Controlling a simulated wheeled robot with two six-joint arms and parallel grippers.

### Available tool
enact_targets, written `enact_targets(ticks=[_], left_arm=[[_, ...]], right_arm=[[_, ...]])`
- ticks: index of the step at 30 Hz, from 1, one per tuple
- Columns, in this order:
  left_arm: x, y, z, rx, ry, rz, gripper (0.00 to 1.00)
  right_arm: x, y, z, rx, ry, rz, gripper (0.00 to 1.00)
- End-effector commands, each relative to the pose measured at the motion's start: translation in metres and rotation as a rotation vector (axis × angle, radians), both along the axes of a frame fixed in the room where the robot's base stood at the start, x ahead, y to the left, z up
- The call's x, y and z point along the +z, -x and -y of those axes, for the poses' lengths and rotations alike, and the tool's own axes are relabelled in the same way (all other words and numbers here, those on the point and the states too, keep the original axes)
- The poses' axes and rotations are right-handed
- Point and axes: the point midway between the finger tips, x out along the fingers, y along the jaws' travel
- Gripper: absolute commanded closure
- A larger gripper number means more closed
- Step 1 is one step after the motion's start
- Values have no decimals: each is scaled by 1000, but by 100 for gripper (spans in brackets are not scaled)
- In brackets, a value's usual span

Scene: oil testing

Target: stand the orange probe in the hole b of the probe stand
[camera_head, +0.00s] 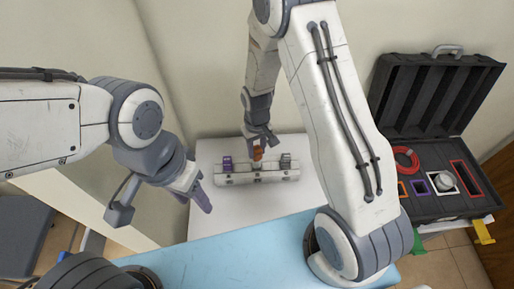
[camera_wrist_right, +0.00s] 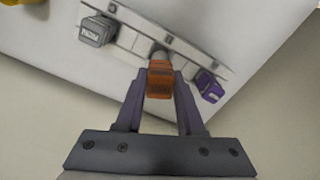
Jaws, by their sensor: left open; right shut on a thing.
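The orange probe (camera_head: 257,153) is between the fingers of my right gripper (camera_head: 262,146), over the middle of the probe stand (camera_head: 243,178). In the right wrist view my right gripper (camera_wrist_right: 158,92) is shut on the orange probe (camera_wrist_right: 160,80), whose grey lower part meets the middle of the stand (camera_wrist_right: 142,42). I cannot tell how deep it sits in a hole. A purple probe (camera_head: 227,164) and a grey probe (camera_head: 286,161) stand at the two ends of the stand. Hole letters are not readable. My left gripper (camera_head: 166,207) is open and empty, left of the stand.
The stand is on a white table (camera_head: 205,216) with a light blue surface (camera_head: 230,243) in front. An open black case (camera_head: 432,207) at the right holds a red cable ring (camera_head: 405,157) and colored frames. The white table has free room around the stand.

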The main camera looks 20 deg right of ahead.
Motion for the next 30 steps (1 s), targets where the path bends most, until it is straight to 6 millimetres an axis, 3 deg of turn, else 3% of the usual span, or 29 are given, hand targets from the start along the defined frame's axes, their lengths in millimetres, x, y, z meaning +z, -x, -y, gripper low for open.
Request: enact_targets(ticks=[3, 10, 30], left_arm=[[-16, 0, 0, -1, 0, 0, 50], [-31, 0, 0, -2, 0, 0, 50], [-31, 0, 0, -2, 0, 0, 50]], right_arm=[[-18, 0, 0, 0, 0, 0, 100], [-37, 0, 0, 0, 0, 0, 100], [-38, 0, 0, 0, 0, 0, 100]])
